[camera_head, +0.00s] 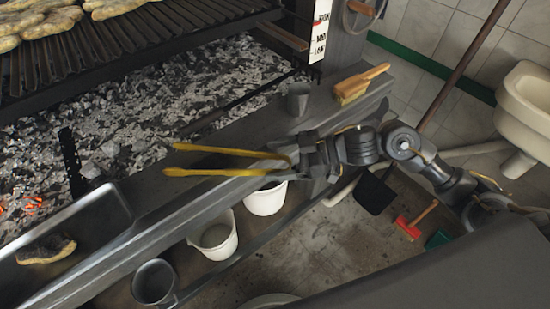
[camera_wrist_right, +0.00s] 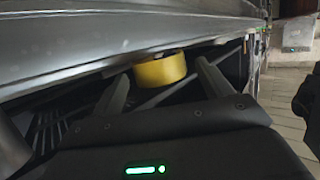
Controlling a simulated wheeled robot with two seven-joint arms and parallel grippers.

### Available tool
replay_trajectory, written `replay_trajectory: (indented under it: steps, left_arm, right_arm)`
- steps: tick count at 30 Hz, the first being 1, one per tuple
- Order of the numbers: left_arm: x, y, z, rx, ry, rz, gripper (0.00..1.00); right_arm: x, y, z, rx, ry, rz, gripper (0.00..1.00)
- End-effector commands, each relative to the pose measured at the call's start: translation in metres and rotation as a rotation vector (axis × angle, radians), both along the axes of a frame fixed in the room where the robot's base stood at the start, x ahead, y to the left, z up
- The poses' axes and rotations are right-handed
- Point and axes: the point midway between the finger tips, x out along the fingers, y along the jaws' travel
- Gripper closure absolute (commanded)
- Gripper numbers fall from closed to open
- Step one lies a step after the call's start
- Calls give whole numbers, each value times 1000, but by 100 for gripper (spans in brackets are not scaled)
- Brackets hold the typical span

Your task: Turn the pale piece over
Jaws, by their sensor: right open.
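Several pale pieces (camera_head: 50,20) lie on the dark grill grate at the top left of the head view; I cannot tell which one is meant. Yellow tongs (camera_head: 215,172) lie across the grey ledge in front of the embers, their two arms spread and pointing left. My right gripper (camera_head: 296,153) is open at the bent right end of the tongs. In the right wrist view, the yellow bend of the tongs (camera_wrist_right: 160,70) shows between the two spread fingers. I cannot tell whether they touch it. My left gripper is not in view.
A browned piece (camera_head: 46,250) lies in a metal tray (camera_head: 98,210) at lower left. White buckets (camera_head: 215,238) are below the ledge. Embers glow at left.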

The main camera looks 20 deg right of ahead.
Motion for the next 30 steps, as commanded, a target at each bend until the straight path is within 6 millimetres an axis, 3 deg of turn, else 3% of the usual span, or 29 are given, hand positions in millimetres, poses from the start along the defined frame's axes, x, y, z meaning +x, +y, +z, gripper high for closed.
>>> replay_trajectory:
  steps: [9,15,30]
  left_arm:
    - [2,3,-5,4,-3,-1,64]
    - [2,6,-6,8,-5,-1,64]
    - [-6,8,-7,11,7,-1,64]
  right_arm:
    - [-19,-56,16,-5,0,-2,22]
    - [-28,-81,26,-3,1,0,22]
    - [-31,-89,31,1,-1,2,22]
